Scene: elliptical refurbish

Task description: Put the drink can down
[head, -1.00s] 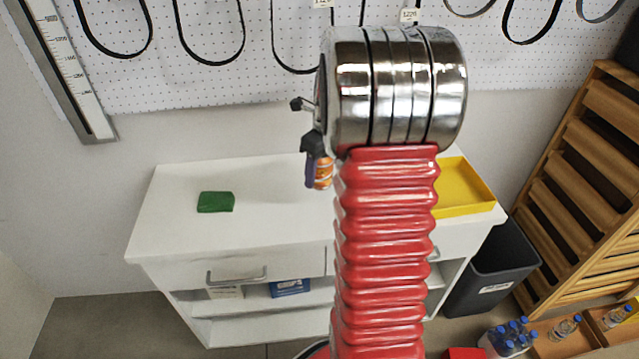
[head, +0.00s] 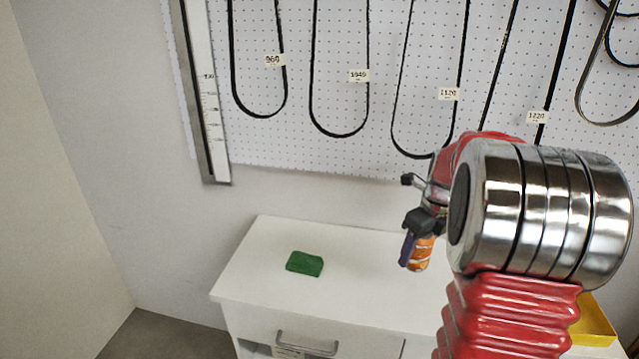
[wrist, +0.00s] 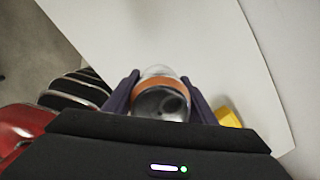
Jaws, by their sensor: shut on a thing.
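The drink can (head: 420,254) is orange with a silvery end. My gripper (head: 408,250) is shut on it, with a purple finger showing at its left side in the head view. In the wrist view the can (wrist: 161,98) sits upright between the two purple fingers of my gripper (wrist: 160,102), its top facing the camera. The white cabinet top (head: 340,275) lies behind and below the can. I cannot tell for sure whether the can touches it. My arm hides the right part of the cabinet in the head view.
A green sponge-like block (head: 305,263) lies on the cabinet top, left of the can. A yellow tray (head: 594,322) shows at the right, partly hidden by my arm. Belts hang on the pegboard (head: 300,150) behind. The top between block and can is clear.

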